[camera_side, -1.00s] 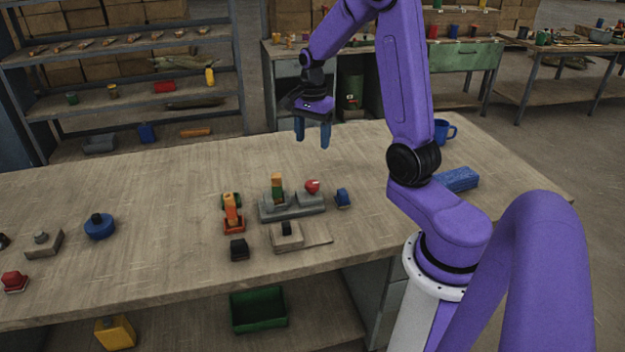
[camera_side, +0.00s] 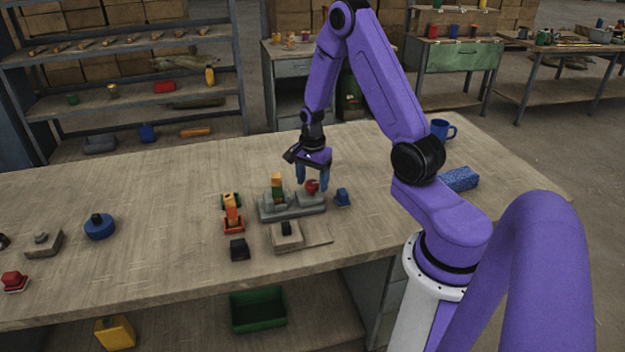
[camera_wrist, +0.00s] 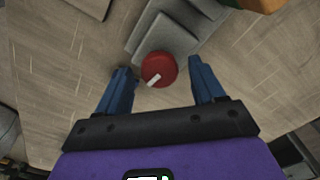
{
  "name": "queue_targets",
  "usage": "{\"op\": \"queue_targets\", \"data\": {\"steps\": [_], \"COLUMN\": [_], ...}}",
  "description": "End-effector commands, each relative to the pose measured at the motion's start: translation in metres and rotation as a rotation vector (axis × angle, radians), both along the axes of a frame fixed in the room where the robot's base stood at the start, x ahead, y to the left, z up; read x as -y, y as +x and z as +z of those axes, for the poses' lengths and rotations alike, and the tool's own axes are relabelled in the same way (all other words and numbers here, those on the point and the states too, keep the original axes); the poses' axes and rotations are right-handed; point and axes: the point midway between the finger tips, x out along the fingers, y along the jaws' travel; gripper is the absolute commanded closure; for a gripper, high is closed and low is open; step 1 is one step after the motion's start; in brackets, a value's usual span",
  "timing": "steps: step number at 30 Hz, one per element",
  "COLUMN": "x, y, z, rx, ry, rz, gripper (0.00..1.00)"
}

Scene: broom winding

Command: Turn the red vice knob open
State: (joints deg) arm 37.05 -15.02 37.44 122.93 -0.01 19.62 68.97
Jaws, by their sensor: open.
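The red vice knob (camera_side: 312,187) sits at the right end of the grey vice (camera_side: 295,207) on the workbench. In the wrist view the knob (camera_wrist: 159,69) is round with a white mark on its top, beside the grey vice body (camera_wrist: 185,28). My gripper (camera_side: 314,180) is low over the knob. In the wrist view its two blue fingers (camera_wrist: 162,82) are apart, one on each side of the knob, with a gap on both sides. I cannot tell whether the fingertips are level with the knob.
An orange-and-green piece (camera_side: 277,186) stands in the vice. A small blue block (camera_side: 343,197) is close on the right. A red-and-orange piece (camera_side: 232,212) and a grey block on a plate (camera_side: 287,236) are nearby.

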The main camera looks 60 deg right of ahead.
Motion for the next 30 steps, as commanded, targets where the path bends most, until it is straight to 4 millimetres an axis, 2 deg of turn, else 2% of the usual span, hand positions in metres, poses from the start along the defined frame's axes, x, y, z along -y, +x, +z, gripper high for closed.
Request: {"op": "queue_targets", "data": {"steps": [8,9,11,12,14,23,30], "x": [0.0001,0.0002,0.0002,0.0001,0.0001,0.0002,0.0001], "y": [0.0001,0.0,0.0,0.0,0.0,0.0,0.0002], "z": [-0.0012,-0.0012,-0.0011,-0.0011,-0.0011,-0.0009,-0.0008], "rx": [0.0,0.0,0.0,0.0,0.0,0.0,0.0], "ry": [0.0,0.0,0.0,0.0,0.0,0.0,0.0], "rz": [0.0,0.0,0.0,0.0,0.0,0.024,0.138], "gripper": [0.32,0.38,0.58,0.71,0.89,0.88,0.88]}}
